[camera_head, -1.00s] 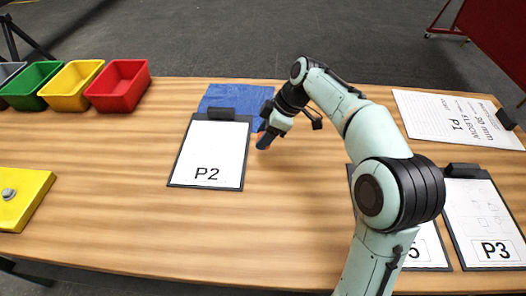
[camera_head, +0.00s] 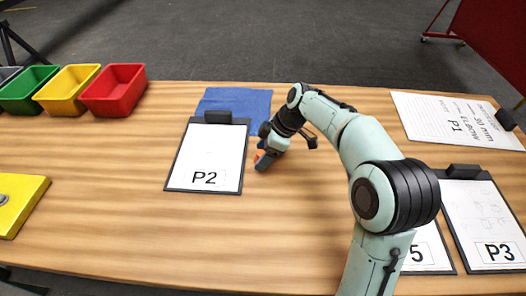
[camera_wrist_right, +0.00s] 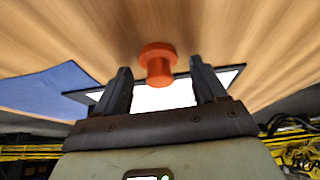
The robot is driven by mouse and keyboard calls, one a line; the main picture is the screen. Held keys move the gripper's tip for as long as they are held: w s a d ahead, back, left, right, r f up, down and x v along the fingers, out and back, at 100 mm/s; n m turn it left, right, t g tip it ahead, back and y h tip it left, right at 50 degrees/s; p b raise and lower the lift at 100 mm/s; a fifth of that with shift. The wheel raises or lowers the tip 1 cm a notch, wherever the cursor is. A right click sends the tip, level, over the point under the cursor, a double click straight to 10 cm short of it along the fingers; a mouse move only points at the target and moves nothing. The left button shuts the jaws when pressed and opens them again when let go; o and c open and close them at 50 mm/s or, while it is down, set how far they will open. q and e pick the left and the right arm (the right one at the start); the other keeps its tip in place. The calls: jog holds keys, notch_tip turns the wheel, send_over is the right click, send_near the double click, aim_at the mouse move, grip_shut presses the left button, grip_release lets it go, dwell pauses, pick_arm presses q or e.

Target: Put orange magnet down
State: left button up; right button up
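The orange magnet (camera_wrist_right: 158,62) is a small flanged cylinder in the right wrist view. It shows just beyond and between the tips of my right gripper (camera_wrist_right: 162,78), with a gap to each finger. My right gripper (camera_head: 264,162) is open, low over the table beside the right edge of the P2 clipboard. In the head view only a small orange patch of the magnet (camera_head: 258,155) shows by the fingers. Whether the magnet rests fully on the table is hard to tell. My left gripper is out of view.
The P2 clipboard (camera_head: 209,155) lies left of the gripper, and a blue sheet (camera_head: 232,101) lies behind it. Red (camera_head: 114,90) and yellow (camera_head: 67,90) bins stand at the back left. Other clipboards lie at right. The table's front middle (camera_head: 220,235) is clear.

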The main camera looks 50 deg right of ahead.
jog(key=shift+r, duration=0.2)
jog(key=p+v, duration=0.2)
jog(key=v, duration=1)
jog(key=shift+p, duration=0.35)
jog(key=shift+a, duration=0.1)
